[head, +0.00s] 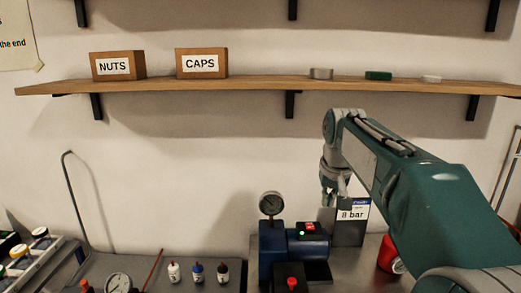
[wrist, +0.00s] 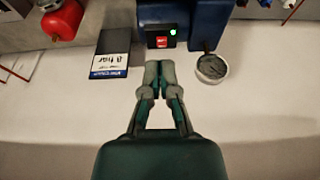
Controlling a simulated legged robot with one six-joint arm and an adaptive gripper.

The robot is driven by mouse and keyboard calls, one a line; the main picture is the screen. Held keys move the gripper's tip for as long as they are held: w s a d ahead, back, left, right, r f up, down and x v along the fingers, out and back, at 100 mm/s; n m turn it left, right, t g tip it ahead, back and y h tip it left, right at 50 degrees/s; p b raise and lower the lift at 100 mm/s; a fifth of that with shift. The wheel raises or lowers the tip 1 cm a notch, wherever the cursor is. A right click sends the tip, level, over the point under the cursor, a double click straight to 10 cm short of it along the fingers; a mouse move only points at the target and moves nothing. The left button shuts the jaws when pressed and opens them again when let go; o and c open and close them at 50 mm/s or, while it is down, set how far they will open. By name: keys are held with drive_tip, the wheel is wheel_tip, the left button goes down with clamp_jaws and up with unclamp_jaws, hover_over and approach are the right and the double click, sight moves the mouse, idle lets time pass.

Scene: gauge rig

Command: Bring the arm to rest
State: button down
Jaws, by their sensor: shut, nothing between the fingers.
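My gripper (head: 335,192) hangs at the end of my green arm in the head view, above the bench and in front of the sign reading "8 bar" (head: 353,214). In the wrist view my gripper (wrist: 159,68) is shut, with its fingertips together and nothing between them. The blue rig (head: 274,250) with a round gauge (head: 271,204) on top stands to the left of the gripper. A lit green lamp and a red switch (wrist: 161,42) show on the rig beyond the fingertips in the wrist view.
A wooden shelf (head: 270,88) runs along the wall, bearing a NUTS box (head: 117,65), a CAPS box (head: 201,63) and small parts. Several small bottles (head: 197,272) stand left of the rig. A red object (head: 390,256) sits right of the sign, partly behind my arm.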

drive_tip(key=s+f, duration=0.3)
drive_tip(key=s, duration=0.6)
drive_tip(key=s+f+t, duration=0.1)
drive_tip(key=s+f, duration=0.3)
drive_tip(key=s, duration=0.6)
drive_tip(key=s+f+t, duration=0.1)
drive_tip(key=s+f, duration=0.3)
drive_tip(key=s, duration=0.5)
drive_tip(key=shift+s, duration=0.2)
